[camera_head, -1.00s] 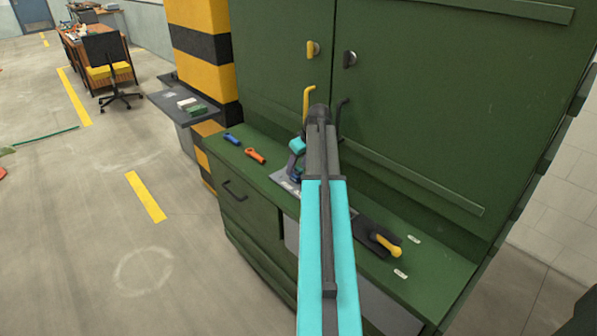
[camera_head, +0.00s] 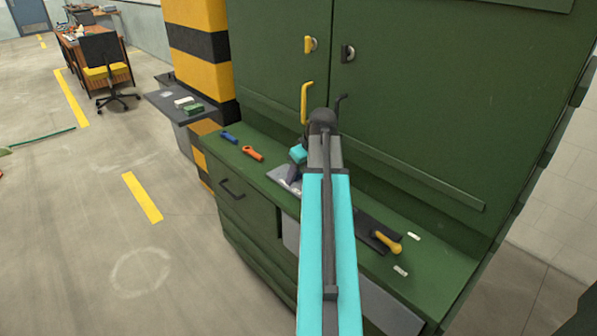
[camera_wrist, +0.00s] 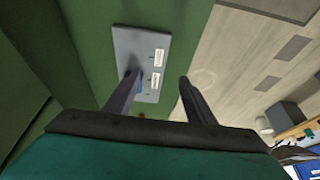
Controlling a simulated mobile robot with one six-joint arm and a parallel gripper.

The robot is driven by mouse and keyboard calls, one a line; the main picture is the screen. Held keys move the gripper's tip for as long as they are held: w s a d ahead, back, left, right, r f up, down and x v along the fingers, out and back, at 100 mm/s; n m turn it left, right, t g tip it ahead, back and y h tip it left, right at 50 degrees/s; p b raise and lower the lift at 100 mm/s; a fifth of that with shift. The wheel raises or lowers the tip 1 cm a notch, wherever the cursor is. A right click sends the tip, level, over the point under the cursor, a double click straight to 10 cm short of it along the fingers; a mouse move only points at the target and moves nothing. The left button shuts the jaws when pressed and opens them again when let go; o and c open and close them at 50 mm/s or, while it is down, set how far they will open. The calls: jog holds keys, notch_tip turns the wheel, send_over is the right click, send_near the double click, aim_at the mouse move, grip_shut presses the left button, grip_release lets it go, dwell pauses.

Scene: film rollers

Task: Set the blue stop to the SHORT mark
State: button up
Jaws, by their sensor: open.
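A grey plate (camera_wrist: 128,45) with two white labels lies on the green cabinet top; the label words are too small to read. It also shows in the head view (camera_head: 282,183), partly behind my arm. My gripper (camera_wrist: 158,76) is open above the cabinet, its left finger over the plate and its right finger beyond the plate's right edge. In the head view my gripper (camera_head: 292,172) is small and partly behind my arm.
On the cabinet top lie a blue tool (camera_head: 230,137), an orange tool (camera_head: 252,153) and a yellow-handled thing (camera_head: 388,243) on a dark base. Green cabinet doors (camera_head: 420,90) rise behind. Open floor (camera_head: 90,220) lies to the left.

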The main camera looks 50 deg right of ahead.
jog(key=s+a+b, duration=0.1)
jog(key=s+a, duration=0.3)
jog(key=s, duration=0.1)
jog(key=shift+a+r, duration=0.3)
jog(key=shift+a, duration=0.05)
dwell(0.6)
jog(key=w+a+f+n+g+y, duration=0.1)
jog(key=w+a+f, duration=0.2)
jog(key=a+f, duration=0.35)
jog(key=w+a+f+n+g+y, duration=0.1)
jog(key=w+a+f, duration=0.35)
jog(key=a, duration=0.25)
jog(key=s+a+f+n+g+y, duration=0.2)
jog(key=s+a+f+n+g, duration=0.1)
jog(key=a+f, duration=1.3)
jog(key=s+a+f+g+h, duration=0.1)
jog(key=s+a+f+g, duration=0.3)
jog(key=s+a+f, duration=0.75)
jog(key=s+a+f+m+g+h, duration=0.1)
jog(key=s+a+f+m+h, duration=0.1)
jog(key=s+f, duration=0.8)
jog(key=shift+s+a+f+m+h, duration=0.15)
jog(key=shift+a+f+m+h, duration=0.15)
jog(key=shift+f+m, duration=0.5)
